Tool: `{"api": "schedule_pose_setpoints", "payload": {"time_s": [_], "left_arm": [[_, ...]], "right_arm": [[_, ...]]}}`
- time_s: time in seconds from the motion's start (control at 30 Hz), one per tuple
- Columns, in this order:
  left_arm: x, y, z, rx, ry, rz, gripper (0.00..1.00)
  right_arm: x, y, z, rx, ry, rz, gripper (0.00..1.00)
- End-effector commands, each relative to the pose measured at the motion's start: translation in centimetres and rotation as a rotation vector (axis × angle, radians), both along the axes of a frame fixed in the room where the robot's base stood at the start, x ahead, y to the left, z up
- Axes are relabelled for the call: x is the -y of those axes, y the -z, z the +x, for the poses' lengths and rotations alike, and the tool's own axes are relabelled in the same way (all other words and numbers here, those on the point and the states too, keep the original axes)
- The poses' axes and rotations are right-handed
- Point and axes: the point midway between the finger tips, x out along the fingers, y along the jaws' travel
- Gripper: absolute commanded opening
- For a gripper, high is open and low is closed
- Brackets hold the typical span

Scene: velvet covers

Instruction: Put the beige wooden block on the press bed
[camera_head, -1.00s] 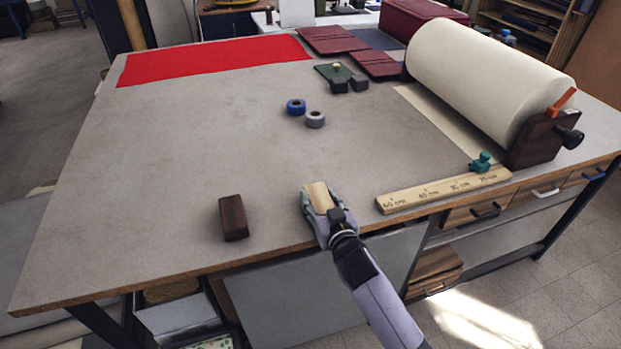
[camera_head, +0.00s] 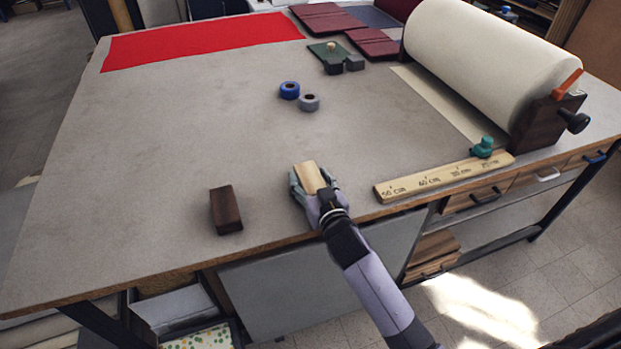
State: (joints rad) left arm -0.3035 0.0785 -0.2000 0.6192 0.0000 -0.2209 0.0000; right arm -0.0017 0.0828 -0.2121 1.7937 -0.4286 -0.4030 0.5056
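The beige wooden block (camera_head: 309,178) is a small pale bar near the front edge of the worktable, in the head view. My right gripper (camera_head: 311,184) has its fingers along both sides of the block and appears shut on it. The block's lower part is hidden by the fingers, and I cannot tell clearly whether it is off the tabletop. My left gripper is not in view.
A dark brown block (camera_head: 226,210) stands left of my gripper. A wooden ruler (camera_head: 430,181) with a teal piece lies to the right. Blue and grey tape rolls (camera_head: 290,90) lie mid-table. A large cream roll (camera_head: 480,60) fills the right. Red cloth (camera_head: 200,42) covers the back left.

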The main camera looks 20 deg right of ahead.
Motion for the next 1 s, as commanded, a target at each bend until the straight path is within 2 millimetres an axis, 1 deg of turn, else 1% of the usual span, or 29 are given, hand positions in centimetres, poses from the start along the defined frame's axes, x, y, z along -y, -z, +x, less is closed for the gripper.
{"api": "schedule_pose_setpoints", "payload": {"time_s": [0.03, 0.1, 0.37, 0.5, 0.53, 0.67, 0.77, 1.0], "left_arm": [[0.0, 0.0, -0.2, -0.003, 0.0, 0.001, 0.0], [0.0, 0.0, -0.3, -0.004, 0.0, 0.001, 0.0], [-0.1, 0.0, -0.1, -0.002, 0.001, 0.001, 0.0], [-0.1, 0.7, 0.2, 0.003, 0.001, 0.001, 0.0], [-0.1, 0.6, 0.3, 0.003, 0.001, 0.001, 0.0], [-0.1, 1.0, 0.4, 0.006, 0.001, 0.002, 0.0], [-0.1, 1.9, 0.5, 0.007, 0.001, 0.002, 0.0], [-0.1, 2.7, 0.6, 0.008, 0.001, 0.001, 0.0]], "right_arm": [[0.0, 0.0, 0.0, 0.0, 0.0, 0.0, 0.61], [0.0, 0.0, 0.0, 0.0, 0.0, 0.0, 0.65], [0.0, 0.0, 0.0, 0.0, 0.0, 0.0, 0.65], [0.1, 0.3, 0.0, 0.001, -0.001, -0.005, 0.65], [0.0, 0.1, -0.4, 0.001, 0.0, -0.002, 0.65], [0.1, -0.1, -2.6, -0.001, 0.0, 0.002, 0.65], [0.7, 0.1, -5.0, -0.001, 0.0, 0.001, 0.65], [1.0, -0.9, -11.0, -0.003, 0.001, 0.002, 0.65]]}}
